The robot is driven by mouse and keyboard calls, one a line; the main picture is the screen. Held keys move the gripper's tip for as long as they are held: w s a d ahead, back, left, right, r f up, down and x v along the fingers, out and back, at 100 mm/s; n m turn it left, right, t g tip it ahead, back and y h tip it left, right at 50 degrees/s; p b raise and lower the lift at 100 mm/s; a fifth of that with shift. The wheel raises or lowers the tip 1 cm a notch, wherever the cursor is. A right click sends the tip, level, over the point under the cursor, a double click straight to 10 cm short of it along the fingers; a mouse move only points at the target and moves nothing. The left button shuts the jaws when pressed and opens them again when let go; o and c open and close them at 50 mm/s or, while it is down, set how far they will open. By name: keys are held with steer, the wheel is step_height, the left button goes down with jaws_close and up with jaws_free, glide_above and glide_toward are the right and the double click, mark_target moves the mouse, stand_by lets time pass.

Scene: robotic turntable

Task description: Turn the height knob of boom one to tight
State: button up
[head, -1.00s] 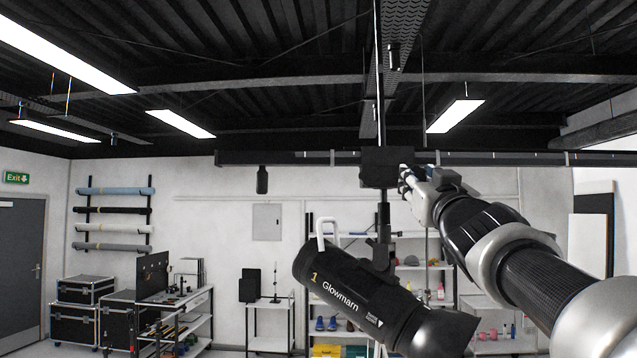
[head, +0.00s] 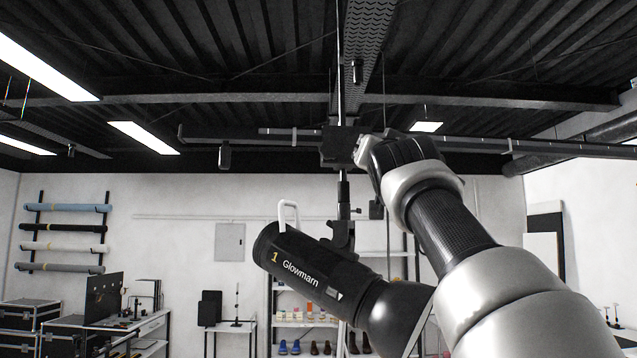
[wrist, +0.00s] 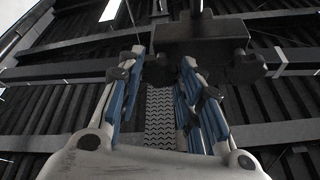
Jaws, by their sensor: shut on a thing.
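Boom one's black lamp (head: 310,270), marked "1 Glowmarn", hangs tilted from a dark vertical rod (head: 344,190). The rod runs up to a black block (head: 335,147) on the overhead rail. My gripper (head: 362,150) is at the right side of this block, shut on the height knob, which my fingers and wrist hide in the head view. In the wrist view, my gripper (wrist: 165,62) shows two blue-padded fingers with a visible gap between them, reaching up to the block (wrist: 200,32). The knob's exact outline and its turn are not clear there.
A dark horizontal rail (head: 460,143) crosses at block height. A perforated beam (head: 365,50) runs along the ceiling above. Shelves (head: 310,318), a bench (head: 130,330) and black cases (head: 30,315) stand low at the back wall, clear of my arm.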

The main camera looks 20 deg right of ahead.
steer(key=shift+a+r+m+g+h+p, duration=0.15)
steer(key=shift+m+g+h+p, duration=0.25)
steer(key=shift+m+g+p, duration=1.35)
steer(key=shift+a+r+m+g+h+p, duration=0.15)
steer(key=shift+m+h+p, duration=0.35)
steer(key=shift+m, duration=2.7)
steer(key=shift+a+r+m+g+h+p, duration=0.25)
steer(key=shift+m+g+p, duration=0.8)
steer(key=shift+m, duration=1.4)
steer(key=shift+d+f+t+p, duration=0.15)
steer(key=shift+d+t+p, duration=0.05)
steer(key=shift+t+p, duration=0.1)
steer(key=shift+w, duration=0.1)
steer(key=o, duration=1.1)
steer(key=shift+c, duration=0.2)
steer(key=v, duration=1.2)
